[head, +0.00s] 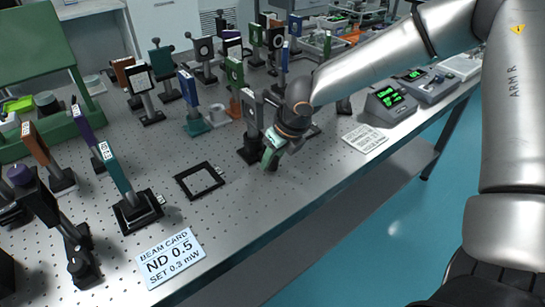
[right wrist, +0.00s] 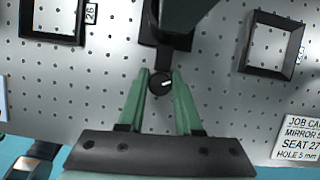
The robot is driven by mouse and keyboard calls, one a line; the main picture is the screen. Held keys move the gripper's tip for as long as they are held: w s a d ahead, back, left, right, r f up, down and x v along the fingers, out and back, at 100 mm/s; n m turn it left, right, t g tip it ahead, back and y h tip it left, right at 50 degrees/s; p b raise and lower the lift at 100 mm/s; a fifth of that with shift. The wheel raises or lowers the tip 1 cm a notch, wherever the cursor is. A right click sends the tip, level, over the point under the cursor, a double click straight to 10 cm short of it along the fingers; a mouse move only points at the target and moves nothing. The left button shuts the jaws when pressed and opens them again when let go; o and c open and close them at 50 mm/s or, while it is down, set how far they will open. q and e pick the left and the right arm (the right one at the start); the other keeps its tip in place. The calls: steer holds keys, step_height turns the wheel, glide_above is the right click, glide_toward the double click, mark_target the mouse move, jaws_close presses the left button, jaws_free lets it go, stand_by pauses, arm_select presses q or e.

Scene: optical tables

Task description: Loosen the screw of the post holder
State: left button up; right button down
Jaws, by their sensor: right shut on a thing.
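The post holder (head: 252,150) is black and stands on the table's perforated top, carrying an upright post with a grey mount. In the right wrist view its dark body (right wrist: 168,38) is at the top centre. Its screw is a round black knob (right wrist: 161,83) with a white mark on its face. My right gripper (head: 271,158) is low beside the holder, near the table's front edge. In the right wrist view its two green fingers (right wrist: 160,90) lie on either side of the knob, shut on it. My left gripper is not in view.
A flat empty black frame (head: 200,181) lies left of the holder. A beam card (head: 171,257) lies at the front left and a job card (head: 365,139) at the right. Several posts with optics crowd the left and back. Control boxes (head: 389,103) stand at the right.

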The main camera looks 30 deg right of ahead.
steer(key=shift+m, duration=0.7)
steer(key=shift+h, duration=0.3)
steer(key=c, duration=0.6)
jaws_free()
